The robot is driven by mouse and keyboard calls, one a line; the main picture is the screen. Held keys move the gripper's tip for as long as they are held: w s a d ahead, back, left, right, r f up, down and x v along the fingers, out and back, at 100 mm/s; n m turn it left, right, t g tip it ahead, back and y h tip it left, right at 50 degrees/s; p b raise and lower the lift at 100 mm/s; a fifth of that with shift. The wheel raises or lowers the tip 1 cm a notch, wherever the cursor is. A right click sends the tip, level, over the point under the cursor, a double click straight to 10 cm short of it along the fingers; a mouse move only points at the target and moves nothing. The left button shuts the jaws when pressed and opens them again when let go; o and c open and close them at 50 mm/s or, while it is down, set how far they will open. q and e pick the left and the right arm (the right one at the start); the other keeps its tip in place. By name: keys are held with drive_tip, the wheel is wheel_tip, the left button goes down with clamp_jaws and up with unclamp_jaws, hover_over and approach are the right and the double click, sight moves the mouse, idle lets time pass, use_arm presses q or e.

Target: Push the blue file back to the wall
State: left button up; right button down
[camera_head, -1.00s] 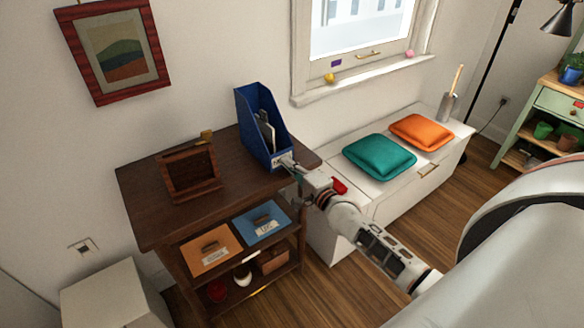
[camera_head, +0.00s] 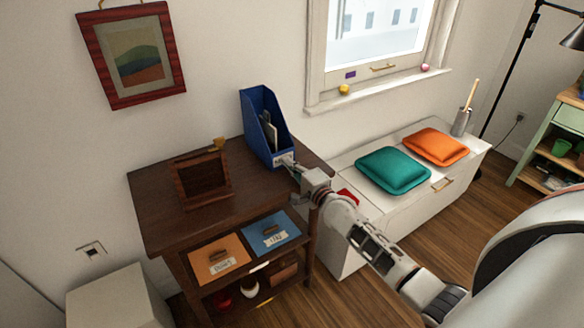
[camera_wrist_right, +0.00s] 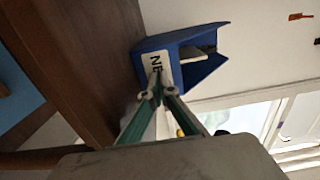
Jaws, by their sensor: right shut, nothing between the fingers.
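The blue file (camera_head: 257,127) stands upright on the dark wooden shelf unit's top (camera_head: 245,187), close to the wall (camera_head: 215,85); I cannot tell whether it touches it. Its front has a white label, and papers show inside. My right gripper (camera_head: 289,162) is shut and empty, its fingertips at the label. In the right wrist view the closed green fingertips (camera_wrist_right: 157,85) meet the label on the file (camera_wrist_right: 190,60), partly hiding the lettering. My left gripper is not in view.
A wooden frame-like stand (camera_head: 203,180) sits left of the file on the same top. A white bench (camera_head: 345,205) with teal (camera_head: 392,169) and orange (camera_head: 436,146) cushions stands to the right under the window. The top between stand and file is mostly clear.

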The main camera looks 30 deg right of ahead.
drive_tip(key=shift+w+a+b, duration=0.15)
drive_tip(key=shift+w+b, duration=0.15)
drive_tip(key=shift+w, duration=0.45)
idle(0.3)
drive_tip(key=shift+s+f+p, duration=0.2)
drive_tip(key=shift+s+p, duration=0.25)
drive_tip(key=shift+s, duration=0.1)
drive_tip(key=shift+s+d+r+p, duration=0.1)
drive_tip(key=shift+s+d+p, duration=0.15)
drive_tip(key=shift+s+p, duration=0.55)
drive_tip(key=shift+s, duration=0.3)
drive_tip(key=shift+s+r, duration=0.1)
drive_tip(key=s+d+p, duration=0.1)
drive_tip(key=s+p, duration=0.4)
drive_tip(key=s, duration=0.8)
drive_tip(key=shift+s, duration=0.35)
